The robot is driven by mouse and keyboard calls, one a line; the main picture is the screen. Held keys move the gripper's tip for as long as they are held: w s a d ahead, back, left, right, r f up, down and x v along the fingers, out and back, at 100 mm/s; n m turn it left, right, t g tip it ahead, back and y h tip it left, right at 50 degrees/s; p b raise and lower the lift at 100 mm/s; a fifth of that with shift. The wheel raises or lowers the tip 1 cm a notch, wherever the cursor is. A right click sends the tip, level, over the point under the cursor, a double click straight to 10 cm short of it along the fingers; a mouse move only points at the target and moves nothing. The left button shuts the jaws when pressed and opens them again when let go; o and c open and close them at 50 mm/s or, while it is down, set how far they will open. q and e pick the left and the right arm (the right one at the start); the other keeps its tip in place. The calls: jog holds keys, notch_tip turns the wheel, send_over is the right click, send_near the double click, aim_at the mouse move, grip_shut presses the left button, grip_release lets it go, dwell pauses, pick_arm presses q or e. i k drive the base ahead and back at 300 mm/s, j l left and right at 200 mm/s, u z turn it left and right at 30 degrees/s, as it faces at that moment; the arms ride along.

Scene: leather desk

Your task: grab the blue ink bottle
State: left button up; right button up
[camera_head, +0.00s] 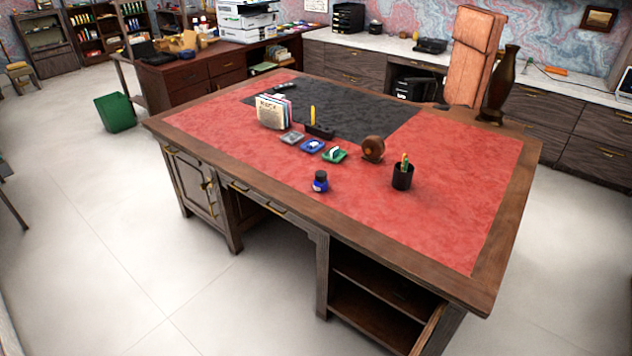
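The blue ink bottle (320,182) stands upright on the red leather top near the front edge of the wooden desk (400,258). It is small, with a blue body and a dark cap. Nothing touches it. Neither of my grippers shows in the head view.
Behind the bottle lie a grey, a blue (312,146) and a green (334,154) small item. A black pen cup (402,177) and a brown round object (373,148) stand to the right. A card holder (273,111) stands further back. A dark vase (503,86) is at the far right.

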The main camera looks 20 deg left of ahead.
aim_at(319, 187)
jog(key=i+j, duration=0.1)
jog(key=j, duration=0.2)
jog(key=i+j+z, duration=0.1)
jog(key=j, duration=0.25)
jog(key=j+z, duration=0.1)
jog(key=j, duration=0.2)
jog(key=i+j+z, duration=0.1)
jog(key=j, duration=0.3)
jog(key=i+j, duration=0.25)
jog(key=i+j+z, duration=0.15)
jog(key=j, duration=0.35)
jog(key=i+j, duration=0.15)
jog(key=j, duration=0.25)
jog(key=i+j+z, duration=0.15)
jog(key=j, duration=0.3)
jog(key=i+j, duration=0.15)
jog(key=j, duration=0.25)
jog(key=i+j+z, duration=0.15)
jog(key=j, duration=0.25)
jog(key=i+j, duration=0.1)
jog(key=j, duration=0.35)
jog(key=i+j, duration=0.15)
jog(key=j, duration=0.2)
jog(key=i+j+z, duration=0.1)
jog(key=j, duration=0.25)
jog(key=i+j, duration=0.15)
jog(key=j, duration=0.2)
jog(key=z, duration=0.05)
